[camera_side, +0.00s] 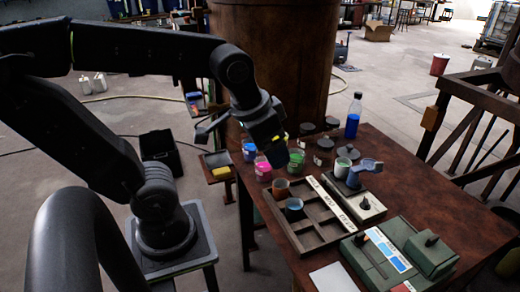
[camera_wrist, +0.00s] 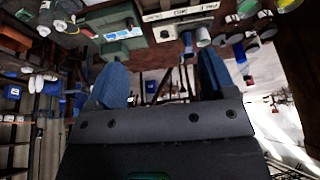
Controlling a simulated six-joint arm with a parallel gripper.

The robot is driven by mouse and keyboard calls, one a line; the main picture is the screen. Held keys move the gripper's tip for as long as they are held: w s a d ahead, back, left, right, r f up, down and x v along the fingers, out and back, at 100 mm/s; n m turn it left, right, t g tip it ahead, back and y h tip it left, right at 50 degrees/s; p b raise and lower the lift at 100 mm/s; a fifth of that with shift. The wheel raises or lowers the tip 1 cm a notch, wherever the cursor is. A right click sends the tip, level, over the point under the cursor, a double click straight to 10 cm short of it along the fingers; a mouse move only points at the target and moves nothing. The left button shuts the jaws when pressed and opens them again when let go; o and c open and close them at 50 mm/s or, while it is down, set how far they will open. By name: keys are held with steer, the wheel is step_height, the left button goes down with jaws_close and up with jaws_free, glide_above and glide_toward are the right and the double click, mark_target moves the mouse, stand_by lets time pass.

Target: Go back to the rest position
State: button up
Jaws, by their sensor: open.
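My gripper (camera_side: 266,138) is raised in the side view, just above and behind the pots at the left part of the brown table (camera_side: 425,190). In the wrist view its two blue fingers stand wide apart, and the gripper (camera_wrist: 162,80) has nothing between them. The wrist view is tilted, with the table's things along its top edge and the room below. Part of the gripper's far side is hidden in the side view.
Several pots of coloured paint, including a pink one (camera_side: 263,170), stand below my gripper. A compartment tray (camera_side: 318,236) holds two cups. A blue bottle (camera_side: 353,118), a stirrer device (camera_side: 362,205) and a green scale (camera_side: 385,255) stand on the table. A large rusty vat (camera_side: 280,60) rises behind.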

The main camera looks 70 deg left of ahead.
steer(key=shift+s+d+t, duration=0.3)
steer(key=shift+s, duration=0.3)
steer(key=shift+s+d+t, duration=0.25)
steer(key=shift+s+t, duration=0.05)
steer(key=shift+s, duration=0.3)
stand_by(0.5)
